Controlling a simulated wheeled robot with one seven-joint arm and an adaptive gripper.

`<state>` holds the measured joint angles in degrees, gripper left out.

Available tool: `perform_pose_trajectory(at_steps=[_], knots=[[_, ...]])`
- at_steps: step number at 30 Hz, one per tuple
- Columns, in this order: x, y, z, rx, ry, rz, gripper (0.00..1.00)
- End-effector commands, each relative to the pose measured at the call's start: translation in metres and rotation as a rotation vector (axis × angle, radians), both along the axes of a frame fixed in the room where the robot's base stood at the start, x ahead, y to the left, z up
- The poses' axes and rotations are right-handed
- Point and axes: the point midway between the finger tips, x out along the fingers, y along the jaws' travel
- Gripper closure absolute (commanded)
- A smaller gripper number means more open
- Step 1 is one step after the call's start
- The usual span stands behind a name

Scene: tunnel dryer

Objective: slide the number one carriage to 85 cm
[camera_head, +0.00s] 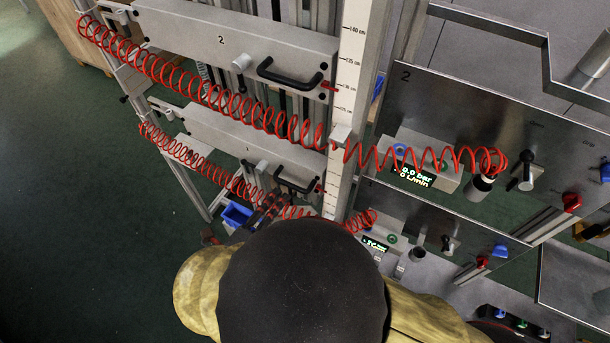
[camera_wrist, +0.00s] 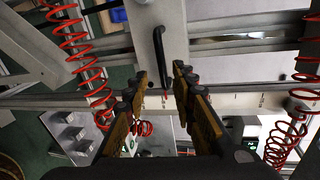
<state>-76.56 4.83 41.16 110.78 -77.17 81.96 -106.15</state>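The number one carriage (camera_head: 235,140) is the lower pale plate in the head view, below the carriage marked 2. Its black bar handle (camera_head: 298,186) is near its right end, beside a small red pointer (camera_head: 319,187) at the upright scale (camera_head: 352,85). The scale reading at this pointer is too small to tell. My gripper (camera_head: 268,203) is close to the handle, partly hidden by my arm. In the wrist view my gripper (camera_wrist: 158,80) is open, with the black handle (camera_wrist: 158,48) between its two fingers. No finger clearly touches it.
The number two carriage (camera_head: 235,45) is above, with its own handle (camera_head: 292,74). Red coiled hoses (camera_head: 215,95) hang across both carriages. A panel with a display (camera_head: 412,173) and knobs stands on the right. Open green floor (camera_head: 70,200) lies on the left.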

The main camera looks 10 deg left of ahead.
Motion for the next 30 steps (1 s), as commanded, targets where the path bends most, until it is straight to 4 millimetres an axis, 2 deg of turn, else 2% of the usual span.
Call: perform_pose_trajectory(at_steps=[3, 8, 21, 30], knots=[[0.000, -0.002, 0.003, -0.091, 0.027, 0.015, 0.74], [0.007, -0.005, 0.000, -0.121, 0.040, 0.019, 0.74], [0.062, -0.028, -0.014, -0.116, 0.041, 0.017, 0.74], [0.071, -0.031, -0.014, -0.117, 0.040, 0.020, 0.74]])
